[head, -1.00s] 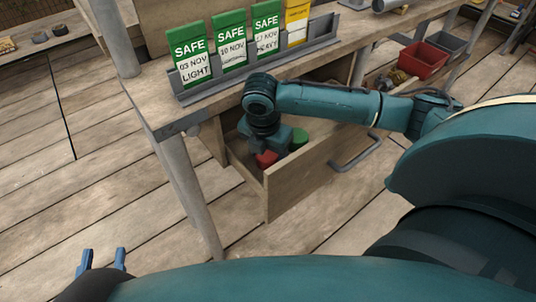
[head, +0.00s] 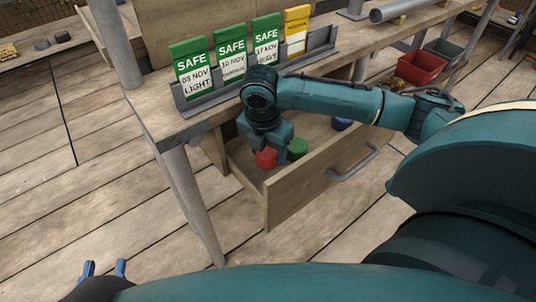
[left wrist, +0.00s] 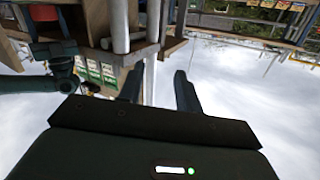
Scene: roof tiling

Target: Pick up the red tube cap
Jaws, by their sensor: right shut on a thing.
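The red tube cap (head: 266,158) is in the open wooden drawer (head: 312,176) under the bench in the head view. My right gripper (head: 265,148) reaches down into the drawer and is shut on the red cap; its fingertips are partly hidden. I cannot tell whether the cap touches the drawer floor. A green cap (head: 297,149) stands just right of it, and a blue cap (head: 342,123) lies further back. My left gripper (head: 104,268) is at the lower left, open and empty, with its two fingers apart. They also show in the left wrist view (left wrist: 160,92).
The workbench (head: 150,105) carries a grey rack (head: 212,101) of green and yellow SAFE tags above the drawer. A bench leg (head: 193,205) stands left of the drawer. A red bin (head: 422,67) is at the back right.

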